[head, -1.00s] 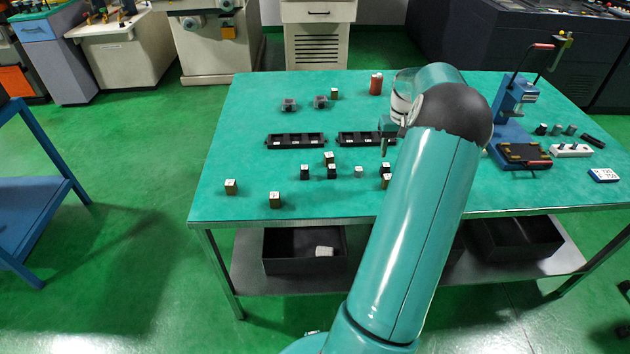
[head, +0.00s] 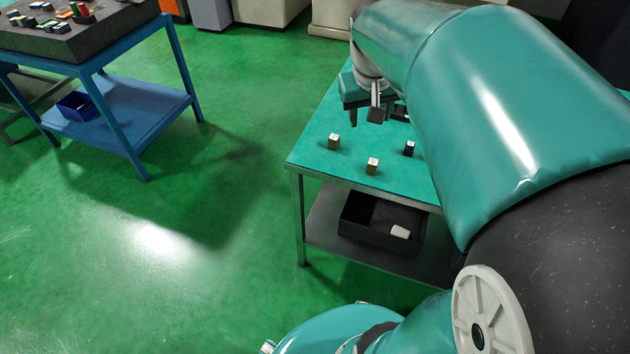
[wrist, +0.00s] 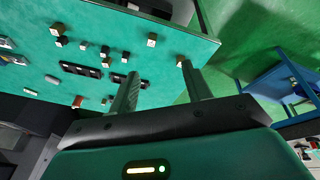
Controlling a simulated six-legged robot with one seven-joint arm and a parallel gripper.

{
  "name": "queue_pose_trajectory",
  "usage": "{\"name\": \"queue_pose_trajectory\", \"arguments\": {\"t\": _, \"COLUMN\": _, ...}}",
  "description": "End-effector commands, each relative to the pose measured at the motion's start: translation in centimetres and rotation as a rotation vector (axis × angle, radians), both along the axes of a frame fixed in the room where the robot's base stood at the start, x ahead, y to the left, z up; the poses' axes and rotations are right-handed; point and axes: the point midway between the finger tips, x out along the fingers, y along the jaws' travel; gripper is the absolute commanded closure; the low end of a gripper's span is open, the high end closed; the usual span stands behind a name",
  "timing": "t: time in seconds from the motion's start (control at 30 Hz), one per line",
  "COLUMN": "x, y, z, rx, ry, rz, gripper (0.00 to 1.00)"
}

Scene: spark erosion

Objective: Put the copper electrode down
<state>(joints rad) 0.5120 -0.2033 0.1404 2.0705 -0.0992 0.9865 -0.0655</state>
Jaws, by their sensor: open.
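Brass- or copper-coloured blocks with white tops stand near the table's left corner in the head view: one block (head: 333,141) farther left and a second block (head: 372,166) nearer the front edge. I cannot tell which is the copper electrode. My gripper (head: 388,113) is above the table behind them, open, with nothing seen between its fingers. In the wrist view the two fingers (wrist: 160,87) are spread wide. A brownish block (wrist: 180,61) shows just beyond the right fingertip, and another block (wrist: 151,40) lies farther off. My arm hides much of the table in the head view.
A black block (head: 409,148) stands right of the two blocks. Dark slotted trays (wrist: 80,70) and a red cylinder (wrist: 77,101) are on the green tabletop. A black bin (head: 370,238) sits on the lower shelf. A blue bench (head: 150,110) stands left across open floor.

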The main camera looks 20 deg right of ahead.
Motion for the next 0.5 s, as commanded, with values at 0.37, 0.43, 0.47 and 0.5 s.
{"name": "queue_pose_trajectory", "arguments": {"t": 0.37, "x": -9.1, "y": 14.2, "z": -0.3, "rx": 0.069, "ry": -0.192, "rz": 0.242, "gripper": 0.51}}
{"name": "queue_pose_trajectory", "arguments": {"t": 0.43, "x": -10.2, "y": 15.4, "z": -0.8, "rx": 0.088, "ry": -0.215, "rz": 0.269, "gripper": 0.51}}
{"name": "queue_pose_trajectory", "arguments": {"t": 0.47, "x": -10.6, "y": 15.8, "z": -0.9, "rx": 0.095, "ry": -0.222, "rz": 0.278, "gripper": 0.51}}
{"name": "queue_pose_trajectory", "arguments": {"t": 0.5, "x": -11.0, "y": 16.1, "z": -1.1, "rx": 0.102, "ry": -0.228, "rz": 0.287, "gripper": 0.51}}
